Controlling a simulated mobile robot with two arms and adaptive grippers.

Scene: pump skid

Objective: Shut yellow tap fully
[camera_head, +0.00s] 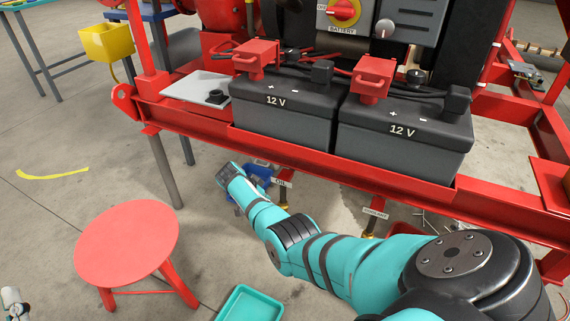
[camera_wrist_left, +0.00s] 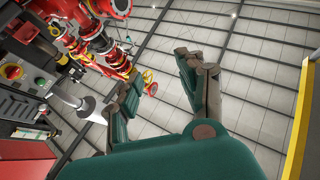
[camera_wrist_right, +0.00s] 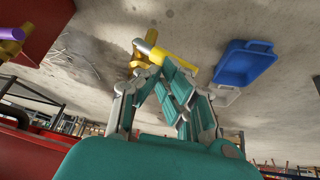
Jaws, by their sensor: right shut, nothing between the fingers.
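The yellow tap shows in the right wrist view, with a brass body and a yellow lever handle (camera_wrist_right: 177,61) that runs down to the right from a grey end. My right gripper (camera_wrist_right: 162,74) is shut and empty, its fingertips close beside the handle. I cannot tell whether they touch it. In the head view my right gripper (camera_head: 233,178) reaches under the red skid frame, and I cannot make out the yellow tap there. My left gripper (camera_wrist_left: 160,72) is open and empty in the left wrist view, far from the tap.
A blue tray (camera_wrist_right: 247,63) lies on the floor beside the tap. A tap with a purple handle (camera_wrist_right: 12,33) is at the left. The red frame beam (camera_head: 290,166) and two black batteries (camera_head: 285,108) stand above. A red stool (camera_head: 127,242) and teal tray (camera_head: 250,304) are nearer.

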